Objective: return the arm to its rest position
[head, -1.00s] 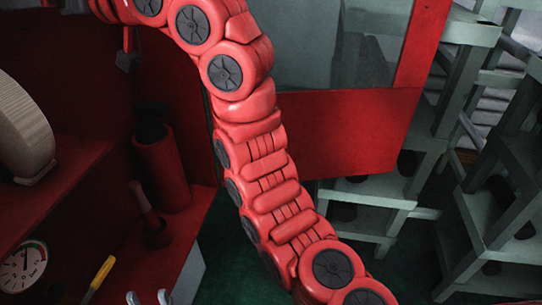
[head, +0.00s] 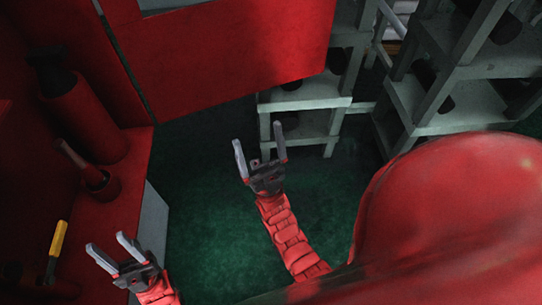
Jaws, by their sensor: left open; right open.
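My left gripper (head: 106,241) is at the lower left of the head view, in front of the red shelf unit. Its two grey fingers are apart and nothing is between them. My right gripper (head: 259,135) is near the middle, with its fingers pointing away from me over the dark green floor. It is open and empty. Its red segmented arm (head: 288,238) reaches up from the bottom of the view. The upper parts of both arms are hidden.
A red shelf unit (head: 130,165) on the left holds a red cylinder (head: 88,118), a small red pot with a handle (head: 100,184) and a yellow-handled tool (head: 58,240). A red panel (head: 220,50) hangs above. Grey racks (head: 455,95) stand behind. Green floor (head: 205,205) is clear between.

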